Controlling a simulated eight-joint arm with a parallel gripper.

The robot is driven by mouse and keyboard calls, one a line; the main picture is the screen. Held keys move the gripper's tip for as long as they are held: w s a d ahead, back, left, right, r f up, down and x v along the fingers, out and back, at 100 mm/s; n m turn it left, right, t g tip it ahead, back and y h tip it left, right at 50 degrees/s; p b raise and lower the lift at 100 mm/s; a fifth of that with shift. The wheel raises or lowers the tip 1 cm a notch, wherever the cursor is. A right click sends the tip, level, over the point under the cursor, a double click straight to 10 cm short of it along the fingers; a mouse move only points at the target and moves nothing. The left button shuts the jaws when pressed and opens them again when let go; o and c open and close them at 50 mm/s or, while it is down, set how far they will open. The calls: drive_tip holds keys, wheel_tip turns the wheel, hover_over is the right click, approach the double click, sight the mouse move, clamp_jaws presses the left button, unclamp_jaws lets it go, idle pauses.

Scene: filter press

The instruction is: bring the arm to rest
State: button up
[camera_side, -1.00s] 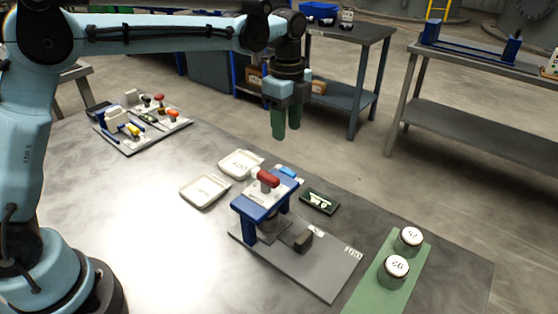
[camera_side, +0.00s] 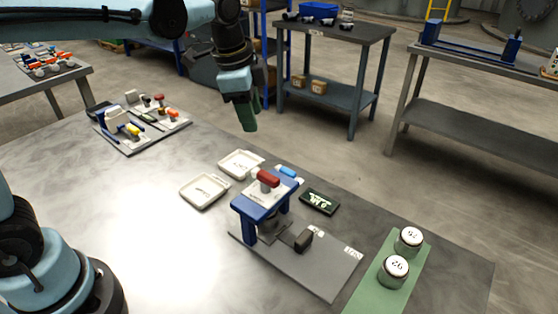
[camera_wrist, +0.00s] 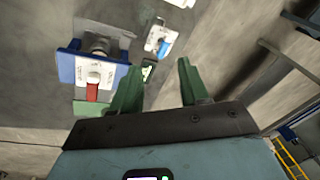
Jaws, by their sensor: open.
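My gripper (camera_side: 249,118) hangs in the air above the far side of the table in the side view, its green fingers pointing down. The wrist view shows the two green fingers (camera_wrist: 160,85) apart with nothing between them. The filter press (camera_side: 265,203), blue with a red handle, stands on a grey base plate (camera_side: 325,272) on the table, lower and to the right of my gripper. The press also shows in the wrist view (camera_wrist: 70,68), left of the fingers.
Two white trays (camera_side: 203,204) lie left of the press, and a dark green card (camera_side: 319,201) lies right of it. Two lidded jars (camera_side: 396,268) stand on a green mat (camera_side: 375,297). A tool board (camera_side: 150,144) lies at the table's far left. The left table top (camera_side: 110,205) is clear.

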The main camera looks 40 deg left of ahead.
drive_tip(key=s+a+f+n+t, duration=0.2)
drive_tip(key=s+n, duration=0.3)
drive_tip(key=s, duration=0.1)
drive_tip(key=s+a+f+n+t, duration=0.2)
drive_tip(key=s+n, duration=0.4)
drive_tip(key=shift+a+f+t, duration=0.15)
drive_tip(key=shift+f+t, duration=0.15)
idle(0.3)
